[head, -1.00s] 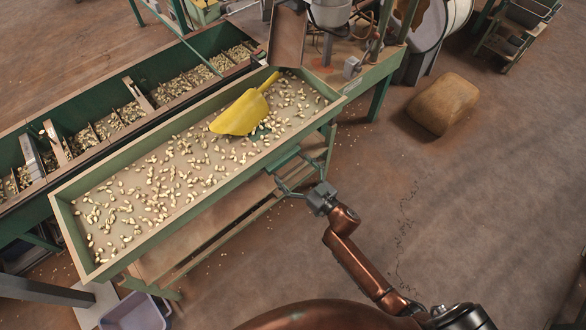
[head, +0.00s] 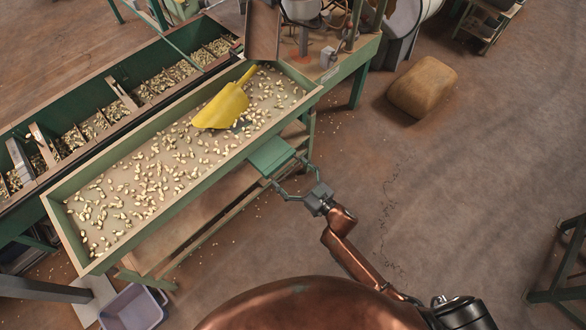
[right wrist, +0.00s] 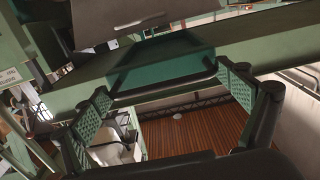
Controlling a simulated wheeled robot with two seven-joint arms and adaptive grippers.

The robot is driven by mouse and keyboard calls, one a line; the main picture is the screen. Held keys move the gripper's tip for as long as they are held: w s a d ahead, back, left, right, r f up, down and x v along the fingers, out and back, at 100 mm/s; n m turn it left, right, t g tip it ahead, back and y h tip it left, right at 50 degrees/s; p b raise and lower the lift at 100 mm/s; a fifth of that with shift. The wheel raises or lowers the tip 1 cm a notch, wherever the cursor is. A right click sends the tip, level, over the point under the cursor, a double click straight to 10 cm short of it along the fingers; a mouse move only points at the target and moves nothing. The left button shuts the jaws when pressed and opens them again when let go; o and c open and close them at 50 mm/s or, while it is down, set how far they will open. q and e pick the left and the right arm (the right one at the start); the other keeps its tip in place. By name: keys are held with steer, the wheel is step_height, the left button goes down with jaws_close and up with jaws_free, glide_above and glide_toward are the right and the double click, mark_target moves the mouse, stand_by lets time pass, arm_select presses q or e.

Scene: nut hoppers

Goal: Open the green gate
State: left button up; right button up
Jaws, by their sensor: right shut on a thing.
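The green gate (head: 270,154) is a flat green plate that sticks out from the near long side of the peanut tray (head: 192,187). In the right wrist view the gate (right wrist: 165,62) shows as a dark green panel with a bar along its near edge. My right gripper (head: 288,172) is at the gate's outer edge. In the right wrist view its two green-padded fingers (right wrist: 167,95) stand wide apart, one at each end of the bar, shut on the gate. My left gripper is not in view.
A yellow scoop (head: 222,106) lies among peanuts in the tray. A lower wooden shelf (head: 190,225) runs under it. A divided green trough (head: 95,80) stands behind. A lilac bin (head: 133,308) and a tan sack (head: 422,87) are on the floor. The floor at right is mostly clear.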

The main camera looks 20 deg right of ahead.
steer(key=shift+d, duration=0.15)
steer(key=o, duration=1.4)
steer(key=shift+s, duration=0.15)
steer(key=v, duration=1.1)
steer(key=shift+s+d, duration=0.2)
steer(key=shift+s, duration=0.1)
